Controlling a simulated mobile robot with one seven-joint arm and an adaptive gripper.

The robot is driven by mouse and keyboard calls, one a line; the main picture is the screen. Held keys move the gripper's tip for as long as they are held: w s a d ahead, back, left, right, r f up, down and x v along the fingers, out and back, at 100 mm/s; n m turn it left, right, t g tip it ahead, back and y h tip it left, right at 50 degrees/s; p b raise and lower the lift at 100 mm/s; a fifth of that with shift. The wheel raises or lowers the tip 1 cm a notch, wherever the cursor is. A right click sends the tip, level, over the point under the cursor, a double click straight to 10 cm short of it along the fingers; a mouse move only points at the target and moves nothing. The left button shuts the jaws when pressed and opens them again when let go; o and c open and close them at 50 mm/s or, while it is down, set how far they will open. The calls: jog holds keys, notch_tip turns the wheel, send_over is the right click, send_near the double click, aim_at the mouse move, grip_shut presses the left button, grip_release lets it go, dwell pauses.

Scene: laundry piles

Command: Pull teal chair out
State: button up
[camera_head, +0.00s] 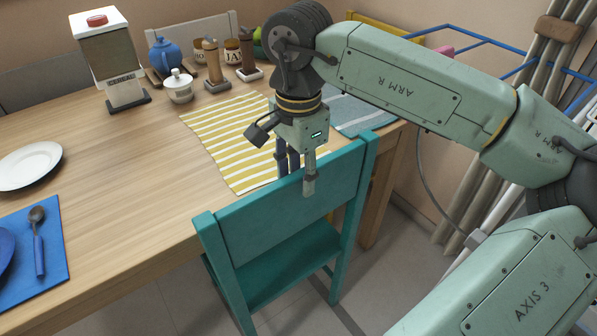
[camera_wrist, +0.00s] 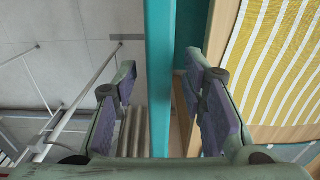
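The teal chair (camera_head: 288,228) stands at the near side of the wooden table, its backrest facing me and its seat partly visible below. My gripper (camera_head: 298,172) points down at the top edge of the backrest, right of its middle. In the wrist view, the teal top rail (camera_wrist: 160,75) runs between the two fingers of my gripper (camera_wrist: 165,105). The fingers are open, one on each side of the rail, with gaps visible on both sides.
The wooden table (camera_head: 110,165) carries a yellow striped mat (camera_head: 225,130), a blue-grey mat (camera_head: 355,112), a white plate (camera_head: 28,165), a blue mat (camera_head: 55,265) and a blue teapot (camera_head: 165,57). A drying rack (camera_head: 440,40) stands at right. Floor shows beside the chair.

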jog(key=shift+f, duration=0.2)
grip_shut()
dwell(0.4)
dwell(0.4)
